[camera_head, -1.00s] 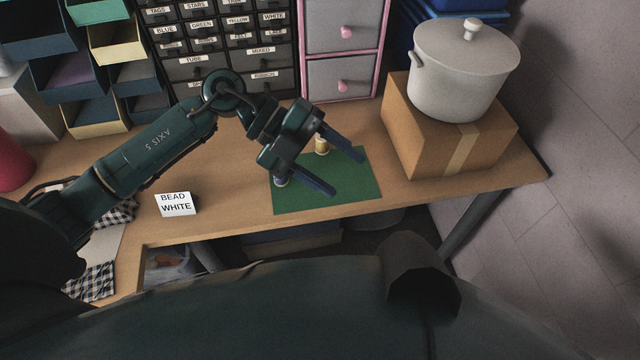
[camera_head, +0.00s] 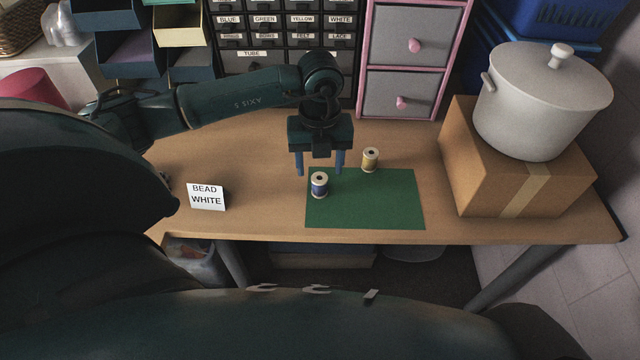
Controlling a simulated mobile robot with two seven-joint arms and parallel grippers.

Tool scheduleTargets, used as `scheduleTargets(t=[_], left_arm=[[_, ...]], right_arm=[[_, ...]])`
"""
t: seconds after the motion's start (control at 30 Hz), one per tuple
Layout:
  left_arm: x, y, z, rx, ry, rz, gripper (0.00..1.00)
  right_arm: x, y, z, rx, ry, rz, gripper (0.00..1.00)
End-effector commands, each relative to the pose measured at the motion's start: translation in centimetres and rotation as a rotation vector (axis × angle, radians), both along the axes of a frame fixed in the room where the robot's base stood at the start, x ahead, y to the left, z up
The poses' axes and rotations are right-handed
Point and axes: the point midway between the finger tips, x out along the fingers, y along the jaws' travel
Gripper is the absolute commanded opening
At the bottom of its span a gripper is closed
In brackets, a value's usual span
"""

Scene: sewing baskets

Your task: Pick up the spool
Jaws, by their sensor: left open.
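A spool of dark blue thread (camera_head: 319,186) stands upright on the left part of the green mat (camera_head: 385,205). A spool of yellow thread (camera_head: 370,160) stands upright at the mat's back edge; I cannot tell whether it touches the mat. My left gripper (camera_head: 320,170) is open, with its two blue fingers apart and pointing down. In the picture it lies just above and behind the blue spool, with nothing seen between its fingers. Its exact height over the table is hard to tell. My right gripper is not in view.
A white card reading "BEAD WHITE" (camera_head: 206,197) stands to the left. A cardboard box (camera_head: 515,185) with a white pot (camera_head: 543,100) on it stands right. Labelled drawers (camera_head: 275,35) and a pink-framed cabinet (camera_head: 408,80) line the back. The mat's right half is clear.

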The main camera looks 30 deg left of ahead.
Motion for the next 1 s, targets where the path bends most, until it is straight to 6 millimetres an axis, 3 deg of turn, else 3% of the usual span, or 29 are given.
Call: scheduleTargets(t=[0.33, 0.67, 1.0], left_arm=[[-0.3, -0.1, -4.5, -0.002, 0.002, -0.001, 0.57], [-0.3, -0.1, -5.2, -0.001, 0.0, -0.002, 0.56], [-0.2, -0.1, -5.2, -0.002, 0.0, -0.001, 0.28]], right_arm=[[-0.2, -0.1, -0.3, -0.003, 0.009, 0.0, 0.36], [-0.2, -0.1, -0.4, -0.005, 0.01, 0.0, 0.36], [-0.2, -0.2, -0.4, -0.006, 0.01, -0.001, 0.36]])
